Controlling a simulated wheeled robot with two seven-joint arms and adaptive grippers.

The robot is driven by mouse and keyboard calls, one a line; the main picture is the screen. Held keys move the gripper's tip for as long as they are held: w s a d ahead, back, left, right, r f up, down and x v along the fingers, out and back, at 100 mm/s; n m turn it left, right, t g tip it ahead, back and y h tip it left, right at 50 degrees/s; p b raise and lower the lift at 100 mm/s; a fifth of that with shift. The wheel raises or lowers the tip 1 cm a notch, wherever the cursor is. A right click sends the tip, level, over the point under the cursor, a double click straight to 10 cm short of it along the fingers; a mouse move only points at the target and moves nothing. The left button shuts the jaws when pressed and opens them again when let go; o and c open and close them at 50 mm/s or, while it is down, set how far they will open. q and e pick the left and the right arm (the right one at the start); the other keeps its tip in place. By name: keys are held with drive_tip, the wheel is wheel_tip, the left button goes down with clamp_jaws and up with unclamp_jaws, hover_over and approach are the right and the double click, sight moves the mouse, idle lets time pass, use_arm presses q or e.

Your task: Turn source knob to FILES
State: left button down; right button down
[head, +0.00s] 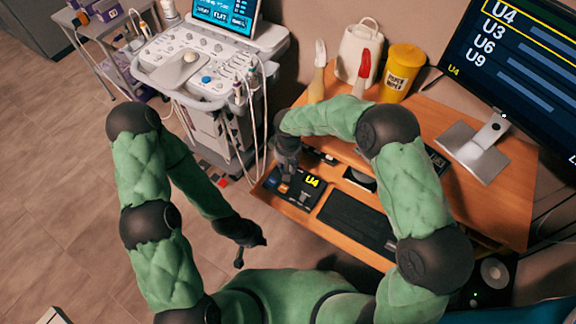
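A black control box (312,197) with a yellow "U4" readout lies on the front left part of the wooden desk. Small blue and orange parts show on its left side. My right gripper (286,178) is over the left end of this box, pointing down. It hides part of the box top, so I cannot make out the source knob or its setting, nor whether the fingers touch it. My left gripper (251,255) hangs empty over the floor, in front of the desk, with its fingers apart.
A keyboard (352,221) lies right of the box on the wooden desk (507,205). A monitor (520,75) listing U4, U3, U6 and U9 stands at the back right. A yellow tub (402,72) and white container (359,50) stand behind. An ultrasound cart (207,75) stands left.

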drive_tip(key=c, duration=0.9)
unclamp_jaws()
drive_tip(key=shift+c, duration=0.2)
wheel_tip(320, 180, up, 12)
drive_tip(key=shift+f, duration=0.1)
